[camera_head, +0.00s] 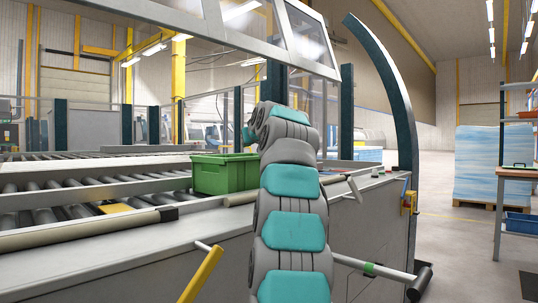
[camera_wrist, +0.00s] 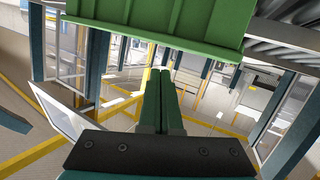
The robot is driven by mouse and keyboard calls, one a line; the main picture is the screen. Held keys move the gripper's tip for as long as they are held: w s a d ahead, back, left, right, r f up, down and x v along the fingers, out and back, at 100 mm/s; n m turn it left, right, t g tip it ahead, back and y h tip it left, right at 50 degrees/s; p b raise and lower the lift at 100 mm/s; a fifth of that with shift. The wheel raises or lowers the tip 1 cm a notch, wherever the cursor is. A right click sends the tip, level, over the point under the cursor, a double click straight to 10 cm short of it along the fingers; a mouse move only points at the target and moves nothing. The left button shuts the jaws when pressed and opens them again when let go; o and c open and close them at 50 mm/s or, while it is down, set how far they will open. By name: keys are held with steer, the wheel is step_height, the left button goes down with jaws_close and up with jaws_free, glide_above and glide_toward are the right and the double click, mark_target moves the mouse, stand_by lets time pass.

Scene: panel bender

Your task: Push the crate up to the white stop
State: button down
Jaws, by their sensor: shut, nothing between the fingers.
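The green crate (camera_head: 224,175) stands upright at the right end of the roller conveyor, left of my arm in the head view. Its ribbed green side (camera_wrist: 150,22) fills the top of the wrist view. My gripper (camera_wrist: 160,72) is shut and empty, its two dark green fingers together. The fingertips show just below the crate's lower edge in the picture; I cannot tell whether they touch it. In the head view my arm hides the gripper and the area right of the crate. I cannot pick out the white stop.
Roller conveyors (camera_head: 60,205) extend left of the crate. A pale roller (camera_head: 90,231) runs along the front edge of the grey machine bench (camera_head: 150,262). A yellow-handled lever (camera_head: 203,272) sticks up in front. A dark curved post (camera_head: 390,95) stands at right, with open floor beyond.

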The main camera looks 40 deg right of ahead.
steer(key=s+d+f+t+y+b, duration=0.1)
steer(key=s+d, duration=0.2)
steer(key=s, duration=0.3)
steer(key=s+d+f+t+y, duration=0.1)
steer(key=s+d+y, duration=0.15)
steer(key=s, duration=0.25)
steer(key=d+p+x, duration=0.1)
steer(key=p+x, duration=0.2)
steer(key=x, duration=0.8)
steer(key=shift+w+h, duration=0.25)
steer(key=shift+h, duration=0.2)
steer(key=shift+d, duration=0.1)
steer(key=shift+s, duration=0.35)
